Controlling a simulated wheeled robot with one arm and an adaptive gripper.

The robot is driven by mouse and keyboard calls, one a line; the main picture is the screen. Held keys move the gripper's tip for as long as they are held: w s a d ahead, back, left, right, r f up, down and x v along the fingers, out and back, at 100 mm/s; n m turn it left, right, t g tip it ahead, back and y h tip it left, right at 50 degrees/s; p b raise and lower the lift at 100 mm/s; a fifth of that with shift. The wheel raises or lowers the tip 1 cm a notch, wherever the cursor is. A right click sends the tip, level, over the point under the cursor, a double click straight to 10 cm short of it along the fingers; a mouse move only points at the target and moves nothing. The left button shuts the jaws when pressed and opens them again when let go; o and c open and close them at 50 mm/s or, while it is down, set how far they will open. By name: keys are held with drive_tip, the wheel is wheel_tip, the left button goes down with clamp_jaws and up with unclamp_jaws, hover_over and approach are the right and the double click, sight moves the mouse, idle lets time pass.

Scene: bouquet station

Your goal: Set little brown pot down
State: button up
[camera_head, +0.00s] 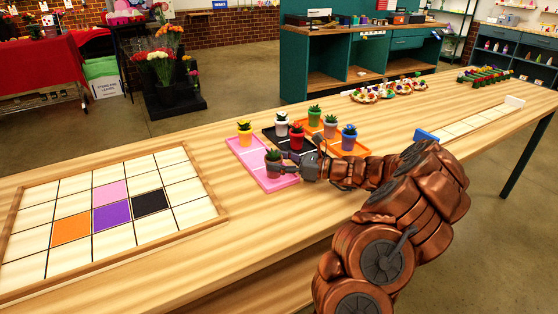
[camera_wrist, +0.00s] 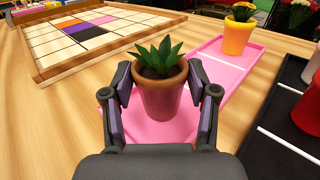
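The little brown pot (camera_wrist: 160,99) with a spiky green plant stands upright between the two fingers of my gripper (camera_wrist: 161,100) in the wrist view. The fingers flank it closely on both sides and appear to touch it. In the head view the brown pot (camera_head: 273,168) is over the near part of the pink tray (camera_head: 238,148), with my gripper (camera_head: 284,166) at its right. The pink tray (camera_wrist: 211,71) also shows under and behind the pot in the wrist view. I cannot tell whether the pot's base rests on the tray.
A yellow pot (camera_head: 245,138) stands at the tray's far end. A black tray (camera_head: 272,134) and an orange tray (camera_head: 352,150) with potted plants lie to the right. A wooden grid board (camera_head: 180,172) with pink, orange, purple and black squares lies at left. Bare table lies between.

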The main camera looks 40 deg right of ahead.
drive_tip(key=o, duration=0.4)
drive_tip(key=shift+c, duration=0.2)
